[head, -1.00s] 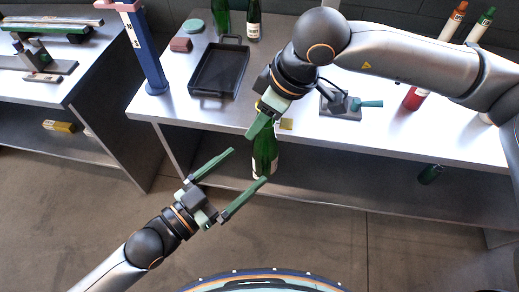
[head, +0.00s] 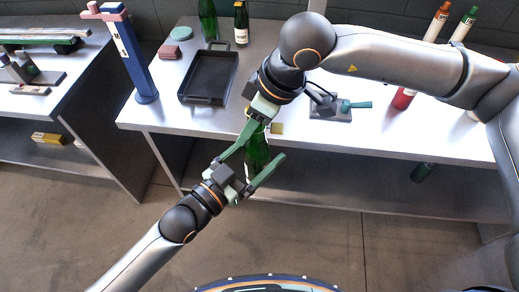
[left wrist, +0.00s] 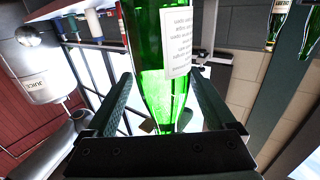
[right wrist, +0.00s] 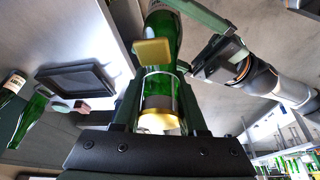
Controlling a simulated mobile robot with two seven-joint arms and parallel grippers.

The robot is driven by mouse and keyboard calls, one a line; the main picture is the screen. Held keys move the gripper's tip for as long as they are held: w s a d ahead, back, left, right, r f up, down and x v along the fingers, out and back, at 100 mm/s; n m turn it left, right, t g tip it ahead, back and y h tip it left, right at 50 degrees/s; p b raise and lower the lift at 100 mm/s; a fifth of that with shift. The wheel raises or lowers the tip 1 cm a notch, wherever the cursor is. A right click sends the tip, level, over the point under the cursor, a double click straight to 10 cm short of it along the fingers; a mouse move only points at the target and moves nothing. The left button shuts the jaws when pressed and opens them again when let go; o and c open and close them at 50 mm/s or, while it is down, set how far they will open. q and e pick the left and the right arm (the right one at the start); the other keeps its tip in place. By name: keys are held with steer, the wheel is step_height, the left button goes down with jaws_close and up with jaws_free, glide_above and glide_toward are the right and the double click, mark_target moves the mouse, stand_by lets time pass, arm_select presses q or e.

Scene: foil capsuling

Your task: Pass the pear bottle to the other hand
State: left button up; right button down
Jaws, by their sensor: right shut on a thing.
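The pear bottle, green glass with a white label, hangs in front of the bench edge in the head view (head: 257,155). My right gripper (head: 256,122) is shut on its gold-topped neck (right wrist: 158,105) from above. A yellow square tag (right wrist: 154,52) shows beside the neck. My left gripper (head: 266,147) is open, with its fingers on either side of the bottle's lower body. In the left wrist view the bottle (left wrist: 158,60) stands between the two open fingers (left wrist: 160,95), with no clear contact.
The bench holds a black tray (head: 208,78), a blue post (head: 137,65), a small clamp device (head: 335,106) and other bottles (head: 241,25). The bench's front edge lies close behind the grippers. The floor in front (head: 300,235) is clear.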

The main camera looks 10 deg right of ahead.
arm_select(q)
steer(key=shift+s+d+r, duration=0.1)
steer(key=shift+s+d, duration=0.05)
jaws_close()
arm_select(e)
steer(key=shift+w+a+r, duration=0.1)
steer(key=shift+r, duration=0.05)
arm_select(q)
steer(key=shift+r, duration=0.1)
arm_select(e)
steer(key=c, duration=0.9)
jaws_free()
steer(key=o, duration=0.5)
